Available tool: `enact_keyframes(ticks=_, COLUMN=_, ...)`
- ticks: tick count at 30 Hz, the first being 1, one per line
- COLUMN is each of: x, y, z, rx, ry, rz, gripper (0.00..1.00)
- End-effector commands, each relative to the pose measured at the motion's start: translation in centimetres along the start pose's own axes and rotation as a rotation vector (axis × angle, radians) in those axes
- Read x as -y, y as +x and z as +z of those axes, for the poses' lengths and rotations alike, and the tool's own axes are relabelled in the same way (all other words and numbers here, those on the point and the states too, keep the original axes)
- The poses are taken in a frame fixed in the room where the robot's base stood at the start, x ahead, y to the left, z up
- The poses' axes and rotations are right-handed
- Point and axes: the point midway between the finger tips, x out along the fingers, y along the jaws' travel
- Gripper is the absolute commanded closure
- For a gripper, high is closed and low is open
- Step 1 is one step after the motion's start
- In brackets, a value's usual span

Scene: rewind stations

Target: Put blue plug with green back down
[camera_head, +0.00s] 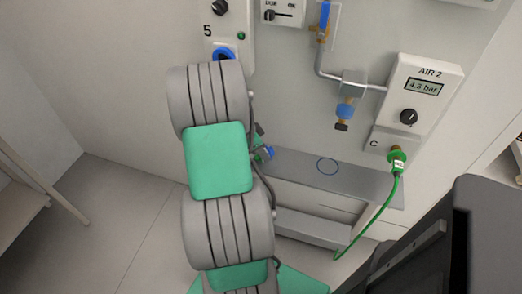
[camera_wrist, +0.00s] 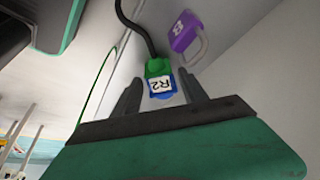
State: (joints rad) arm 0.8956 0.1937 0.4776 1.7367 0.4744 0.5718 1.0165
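The blue plug with a green back shows in the wrist view (camera_wrist: 160,80), with a white R2 label and a black cable rising from its green end. My gripper (camera_wrist: 160,86) has a finger on each side of the plug, with a narrow gap visible at both sides, so it looks open around it. In the head view my arm hides most of my gripper; a small blue part of the plug (camera_head: 267,153) shows just right of the arm, in front of the grey shelf (camera_head: 372,183).
A purple padlock (camera_wrist: 182,31) is close beyond the plug. The AIR 2 panel (camera_head: 425,92) reads 4.3 bar, with a green hose (camera_head: 378,211) hanging from its outlet. A pipe with a blue-handled valve (camera_head: 324,20) runs on the wall. The shelf's top around the ring looks clear.

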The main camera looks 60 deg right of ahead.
Motion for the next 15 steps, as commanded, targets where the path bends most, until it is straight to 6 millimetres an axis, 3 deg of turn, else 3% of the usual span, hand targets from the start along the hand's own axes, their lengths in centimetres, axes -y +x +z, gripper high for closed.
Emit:
enact_keyframes(ticks=9, x=0.0, y=-0.2, z=-0.1, rx=0.0, ry=0.0, rz=0.0, gripper=0.43)
enact_keyframes(ticks=15, x=0.1, y=-3.1, z=-0.2, rx=-0.001, ry=0.0, rz=-0.004, gripper=0.43)
